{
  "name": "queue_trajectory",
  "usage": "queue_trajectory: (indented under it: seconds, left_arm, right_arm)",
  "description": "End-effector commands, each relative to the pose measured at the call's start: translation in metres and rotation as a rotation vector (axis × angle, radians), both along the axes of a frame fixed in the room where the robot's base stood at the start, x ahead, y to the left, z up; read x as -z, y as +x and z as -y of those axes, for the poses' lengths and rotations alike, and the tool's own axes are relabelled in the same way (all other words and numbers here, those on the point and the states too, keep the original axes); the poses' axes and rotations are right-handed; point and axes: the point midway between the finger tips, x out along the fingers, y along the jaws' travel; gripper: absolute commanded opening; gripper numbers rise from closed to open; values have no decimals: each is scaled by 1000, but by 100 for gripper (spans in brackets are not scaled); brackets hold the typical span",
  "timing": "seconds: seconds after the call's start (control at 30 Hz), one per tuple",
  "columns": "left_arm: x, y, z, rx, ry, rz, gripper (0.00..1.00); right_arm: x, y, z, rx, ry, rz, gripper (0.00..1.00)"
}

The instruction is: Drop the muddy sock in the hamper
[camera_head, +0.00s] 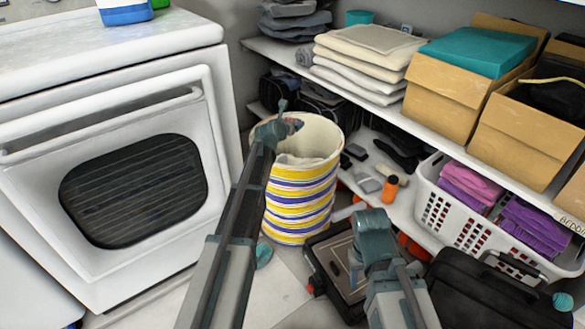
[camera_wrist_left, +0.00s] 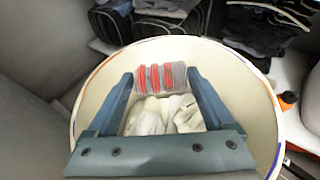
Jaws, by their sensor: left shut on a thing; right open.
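The hamper (camera_head: 300,205) is a round bin with yellow, white and purple stripes, standing on the floor between the white appliance and the shelving. My left gripper (camera_head: 280,128) is over its open mouth. In the left wrist view my left gripper (camera_wrist_left: 160,92) is shut on a grey sock (camera_wrist_left: 178,77) with red stripes, held above the inside of the hamper, whose pale rim (camera_wrist_left: 262,110) surrounds it. White cloth (camera_wrist_left: 150,117) lies inside below. The sock is hard to make out in the head view. My right gripper (camera_head: 372,230) is open, low in front of the shelves.
A white front-loading appliance (camera_head: 110,170) stands left. Shelves at right hold folded towels (camera_head: 365,55), cardboard boxes (camera_head: 450,90) and a white basket (camera_head: 435,215) of purple cloth. A dark open case (camera_head: 325,265) and black case (camera_head: 480,295) lie in front. A teal ball (camera_head: 263,253) lies beside the hamper.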

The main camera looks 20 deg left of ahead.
Motion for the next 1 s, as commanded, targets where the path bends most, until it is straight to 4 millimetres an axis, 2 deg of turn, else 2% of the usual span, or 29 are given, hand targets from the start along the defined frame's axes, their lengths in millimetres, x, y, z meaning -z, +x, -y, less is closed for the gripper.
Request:
queue_trajectory:
  seconds: [0.3,0.47,1.0]
  left_arm:
    - [0,4,-3,-19,0,3,33]
    - [6,4,-3,-18,0,3,33]
    - [59,4,-3,-18,0,3,33]
  right_arm:
    - [1,-1,0,0,0,0,50]
    - [7,0,0,1,0,0,50]
    - [60,0,0,8,0,2,50]
